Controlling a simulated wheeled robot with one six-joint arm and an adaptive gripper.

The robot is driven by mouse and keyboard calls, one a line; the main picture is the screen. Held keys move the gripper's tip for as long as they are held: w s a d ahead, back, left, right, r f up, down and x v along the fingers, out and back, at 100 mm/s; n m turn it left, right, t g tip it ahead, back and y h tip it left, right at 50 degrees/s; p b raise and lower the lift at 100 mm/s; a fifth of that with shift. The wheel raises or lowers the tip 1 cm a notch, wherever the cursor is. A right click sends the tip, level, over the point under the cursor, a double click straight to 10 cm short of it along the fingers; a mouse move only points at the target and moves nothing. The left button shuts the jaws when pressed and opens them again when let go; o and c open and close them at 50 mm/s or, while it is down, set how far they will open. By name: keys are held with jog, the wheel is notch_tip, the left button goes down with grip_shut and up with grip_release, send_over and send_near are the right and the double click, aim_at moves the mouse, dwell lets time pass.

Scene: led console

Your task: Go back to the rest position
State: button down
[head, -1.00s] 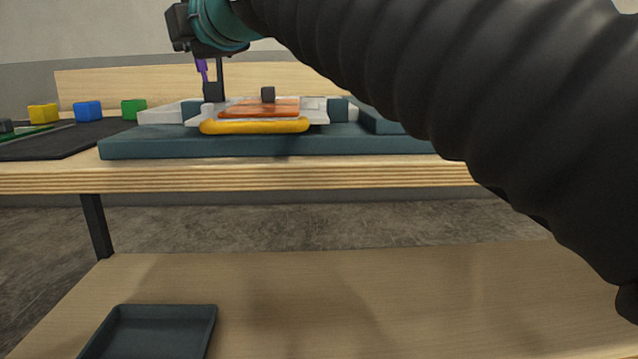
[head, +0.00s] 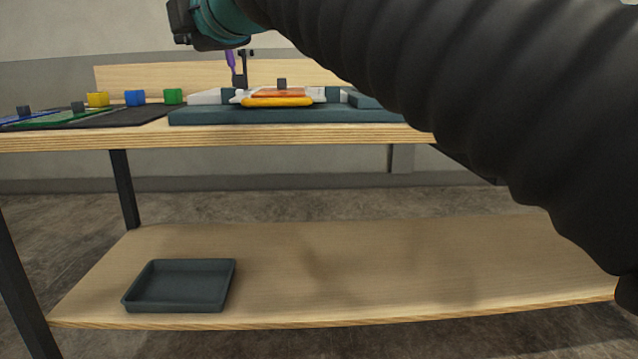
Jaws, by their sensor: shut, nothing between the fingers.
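My gripper (head: 181,22) is the dark end of my arm at the top left of the head view, beside the teal wrist joint. It is shut and empty, and hangs in the air clear of the bench; its fingertips are hard to make out. Beyond and below it, the console stands on a dark teal base (head: 290,117). It has pale side parts, an orange-brown plate (head: 278,93) with a small dark block on top, and a yellow bar (head: 277,102) along its front. A purple tool (head: 231,62) stands upright by a dark post.
The wooden bench (head: 300,136) holds a dark mat (head: 128,115) with yellow (head: 97,99), blue (head: 135,98) and green (head: 173,96) blocks near it. A dark empty tray (head: 180,286) lies on the lower shelf (head: 360,262). My black-sleeved arm hides the right side. Floor shows in front.

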jog(key=s+d+f+m+g+h+p, duration=0.1)
jog(key=d+f+m+g+h, duration=0.2)
jog(key=f+m, duration=0.6)
jog(key=s+d+f+m+g+h+p, duration=0.15)
jog(key=d+f+m, duration=0.3)
jog(key=f, duration=0.95)
jog(key=s+d+f+m+g+h+p, duration=0.1)
jog(key=s+d+f+m, duration=0.3)
jog(key=d, duration=0.4)
jog(key=s+d+f+m+g+h+p, duration=0.1)
jog(key=s+d+f+m+h+p, duration=0.2)
jog(key=d, duration=0.6)
jog(key=s+d+f+m+g+h+p, duration=0.1)
jog(key=s+d+f+m+h+p, duration=0.1)
jog(key=s+d+f+m, duration=0.4)
jog(key=shift+s+d+f+p, duration=0.3)
jog(key=shift+s+d+f, duration=0.5)
jog(key=shift+d, duration=0.45)
